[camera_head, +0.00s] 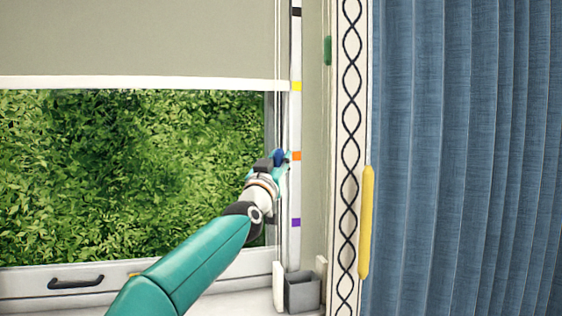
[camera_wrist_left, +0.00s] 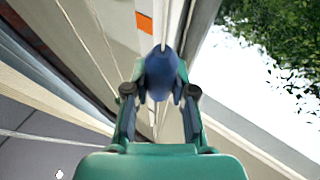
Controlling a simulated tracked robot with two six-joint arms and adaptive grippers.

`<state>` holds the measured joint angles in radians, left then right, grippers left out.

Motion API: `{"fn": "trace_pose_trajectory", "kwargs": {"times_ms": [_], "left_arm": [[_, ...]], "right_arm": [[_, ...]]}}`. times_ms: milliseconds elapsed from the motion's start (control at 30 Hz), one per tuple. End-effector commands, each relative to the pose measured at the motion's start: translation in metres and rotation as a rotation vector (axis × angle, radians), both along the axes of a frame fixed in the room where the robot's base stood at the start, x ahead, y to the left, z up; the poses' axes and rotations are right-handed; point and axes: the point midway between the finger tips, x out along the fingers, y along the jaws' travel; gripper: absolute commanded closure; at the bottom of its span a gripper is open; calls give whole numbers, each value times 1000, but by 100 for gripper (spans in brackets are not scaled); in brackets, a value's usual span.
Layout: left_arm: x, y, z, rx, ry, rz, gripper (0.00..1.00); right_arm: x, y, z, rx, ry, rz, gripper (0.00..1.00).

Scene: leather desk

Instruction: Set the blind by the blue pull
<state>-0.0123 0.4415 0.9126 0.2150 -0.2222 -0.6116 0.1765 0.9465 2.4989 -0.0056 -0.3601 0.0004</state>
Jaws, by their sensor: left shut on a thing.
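The roller blind (camera_head: 140,40) is a grey-green sheet with a white bottom bar, covering the upper part of the window. Its bar is about level with the yellow mark (camera_head: 296,87) on the white strip beside the window. My left gripper (camera_head: 280,158) is shut on the blue pull (camera_wrist_left: 160,75), close to the orange mark (camera_head: 296,156). The pull hangs on a thin cord and is mostly hidden by the gripper in the head view; it shows clearly between the fingers in the left wrist view (camera_wrist_left: 160,95). My right gripper is not in view.
A green pull (camera_head: 328,50) hangs right of the strip, which also has black (camera_head: 296,12) and purple (camera_head: 296,222) marks. A yellow handle (camera_head: 366,222) stands beside the blue curtain (camera_head: 460,160). A grey box (camera_head: 302,292) sits below, near the sill.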

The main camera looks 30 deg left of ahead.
Motion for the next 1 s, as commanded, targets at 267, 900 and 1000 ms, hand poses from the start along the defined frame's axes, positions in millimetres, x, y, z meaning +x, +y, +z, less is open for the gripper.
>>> {"fn": "trace_pose_trajectory", "kwargs": {"times_ms": [267,900,1000], "left_arm": [[0,0,0,0,1,-1,49],[-15,-3,-5,0,2,0,49],[-26,-5,-9,0,0,-1,49]], "right_arm": [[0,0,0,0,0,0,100],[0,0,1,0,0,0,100],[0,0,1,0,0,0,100]]}}
